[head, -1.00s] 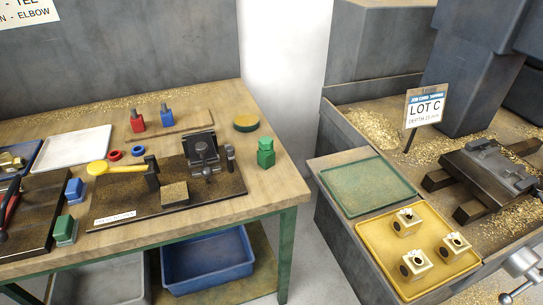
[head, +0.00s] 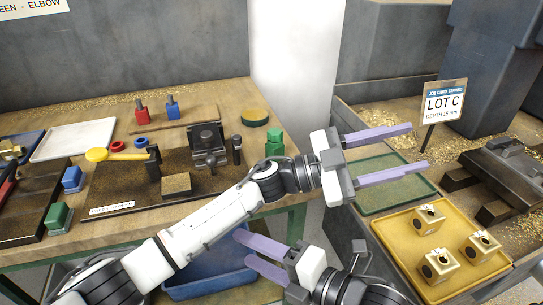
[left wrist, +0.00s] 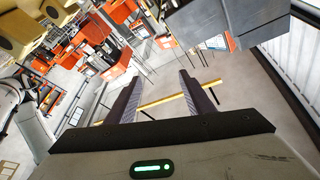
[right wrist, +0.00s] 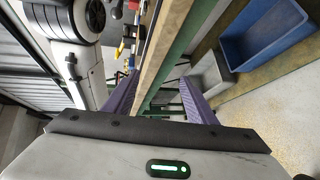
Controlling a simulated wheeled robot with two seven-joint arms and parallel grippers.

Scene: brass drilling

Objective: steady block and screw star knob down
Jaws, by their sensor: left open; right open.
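A dark clamp fixture (head: 207,146) stands on the brown mat on the bench; a knob-like shape shows on its front, too small to tell if it is a star knob. A small brown-topped block (head: 176,186) lies in front of it. Several brass blocks (head: 437,265) with dark round holes sit in the yellow tray. My left gripper (head: 420,147) is open and empty, above the green tray and behind the brass blocks. My right gripper (head: 243,248) is open and empty, low in front of the bench edge. Both wrist views show empty fingers.
The green tray (head: 393,180) is empty beside the yellow tray (head: 405,252). Green block (head: 274,143) stands near the bench corner. A blue bin (head: 205,283) sits under the bench. A LOT C sign (head: 443,102) stands behind the trays.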

